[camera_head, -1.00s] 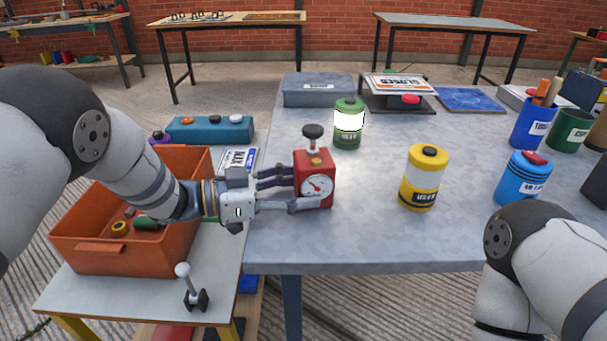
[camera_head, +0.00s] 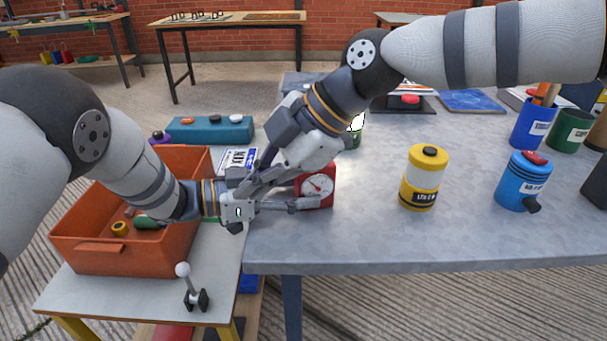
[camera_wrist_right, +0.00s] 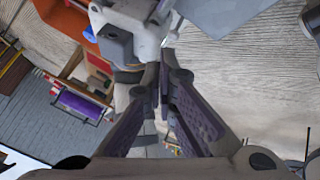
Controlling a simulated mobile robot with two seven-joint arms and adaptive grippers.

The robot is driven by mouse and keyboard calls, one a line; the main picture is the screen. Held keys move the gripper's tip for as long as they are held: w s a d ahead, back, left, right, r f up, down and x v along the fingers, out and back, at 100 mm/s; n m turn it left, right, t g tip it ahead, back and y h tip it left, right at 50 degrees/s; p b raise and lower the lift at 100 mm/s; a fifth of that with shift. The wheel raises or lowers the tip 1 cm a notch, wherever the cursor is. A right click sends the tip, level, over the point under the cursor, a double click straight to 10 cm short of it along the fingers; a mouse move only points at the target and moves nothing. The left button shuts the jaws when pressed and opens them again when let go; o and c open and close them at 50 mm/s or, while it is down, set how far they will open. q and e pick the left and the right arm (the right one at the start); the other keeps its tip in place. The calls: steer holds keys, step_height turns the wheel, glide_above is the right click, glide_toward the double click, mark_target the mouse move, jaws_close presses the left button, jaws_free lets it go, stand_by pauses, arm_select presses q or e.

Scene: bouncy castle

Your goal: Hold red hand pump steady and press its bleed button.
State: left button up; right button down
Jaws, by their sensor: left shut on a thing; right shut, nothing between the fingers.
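The red hand pump (camera_head: 328,197) stands on the grey table near its left edge, its white dial facing me. My left gripper (camera_head: 315,197) comes in from the left and is shut around the pump's body. My right arm reaches across from the upper right and hides the pump's top and black knob. My right gripper (camera_head: 245,195) points down-left, shut and empty, over my left wrist, left of the pump. In the right wrist view its fingers (camera_wrist_right: 164,60) meet close to my left gripper's housing. I cannot make out the bleed button.
A yellow-and-white canister (camera_head: 423,178) and a blue canister (camera_head: 522,182) stand on the table to the right. A green canister (camera_head: 356,138) is partly hidden behind my right arm. An orange bin (camera_head: 100,250) sits on the side table at left. The table front is clear.

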steer(key=w+d+r+m+t, duration=0.1)
steer(key=w+d+r, duration=0.25)
steer(key=r, duration=0.25)
steer(key=w+d+r+t, duration=0.1)
steer(key=w+d+r, duration=0.1)
steer(key=d+r, duration=0.35)
steer(key=shift+y, duration=0.4)
step_height(320, 180, down, 8)
steer(key=shift+w+a+r, duration=0.1)
steer(key=shift+w+a, duration=0.05)
steer(key=shift+f, duration=0.2)
steer(key=shift+f, duration=0.4)
stand_by(0.4)
steer(key=shift+r, duration=0.55)
steer(key=shift+r, duration=0.1)
